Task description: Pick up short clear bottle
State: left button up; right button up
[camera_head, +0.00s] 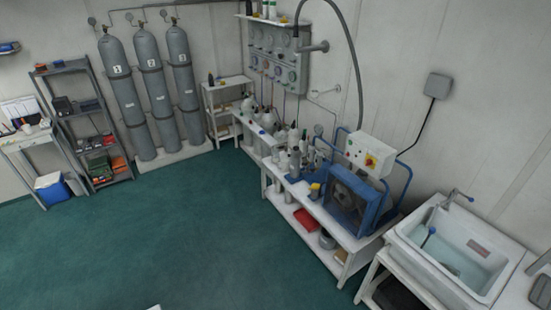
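I cannot make out a short clear bottle for certain at this distance. Several small pale bottles or cylinders (268,121) stand upright on the white bench along the right wall, and more (294,160) stand close to the blue machine. A few small bottles also stand on the high shelf (265,10) above the gauge panel. Neither of my grippers shows in the head view.
A blue-framed machine (352,196) and a white sink (459,250) line the right wall. Tall grey cylinders (154,95) stand at the back left. A dark shelf rack (85,125) and a blue box (52,187) are at the left. The green floor (200,235) is mostly clear.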

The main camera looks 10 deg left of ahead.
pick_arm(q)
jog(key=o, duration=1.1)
